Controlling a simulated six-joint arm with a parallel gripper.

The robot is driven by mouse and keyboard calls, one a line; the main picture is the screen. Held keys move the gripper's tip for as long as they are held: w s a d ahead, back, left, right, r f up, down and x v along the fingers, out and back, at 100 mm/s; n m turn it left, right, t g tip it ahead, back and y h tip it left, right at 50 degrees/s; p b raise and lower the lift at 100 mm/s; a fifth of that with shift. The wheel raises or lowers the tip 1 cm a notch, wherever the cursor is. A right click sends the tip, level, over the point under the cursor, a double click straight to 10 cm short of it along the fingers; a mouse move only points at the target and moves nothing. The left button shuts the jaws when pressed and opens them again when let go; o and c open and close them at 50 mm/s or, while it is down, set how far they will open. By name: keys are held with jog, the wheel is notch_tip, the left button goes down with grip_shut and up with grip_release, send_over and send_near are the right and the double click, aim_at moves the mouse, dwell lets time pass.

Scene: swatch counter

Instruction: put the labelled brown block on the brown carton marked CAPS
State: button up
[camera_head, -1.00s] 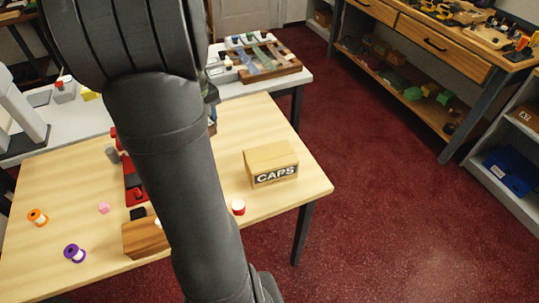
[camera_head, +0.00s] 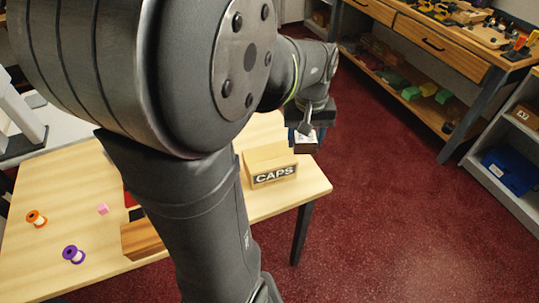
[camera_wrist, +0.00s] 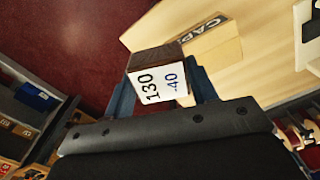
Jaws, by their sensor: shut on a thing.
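My gripper (camera_head: 305,133) is shut on a dark brown block (camera_head: 306,148). In the wrist view the brown block (camera_wrist: 156,58) sits between the fingers (camera_wrist: 163,92), with a white label reading 130 and 40 facing the camera. The brown carton (camera_head: 270,167) marked CAPS stands on the wooden table near its right edge. It also shows in the wrist view (camera_wrist: 205,40), beyond the block. In the head view the held block is up and to the right of the carton, apart from it, near the table's far right corner.
The light wooden table (camera_head: 60,205) bears an orange spool (camera_head: 36,218), a purple spool (camera_head: 73,254), a pink cube (camera_head: 102,209) and a wooden block (camera_head: 140,240). My arm hides the table's middle. Shelves and a workbench (camera_head: 440,45) stand beyond the red floor at right.

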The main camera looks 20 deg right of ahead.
send_over(270, 156)
notch_tip(270, 156, down, 7)
jog(key=shift+f, duration=2)
jog(key=o, duration=1)
jog(key=shift+f, duration=0.15)
notch_tip(270, 156, up, 12)
jog(key=shift+r, duration=0.2)
jog(key=shift+f, duration=4.65)
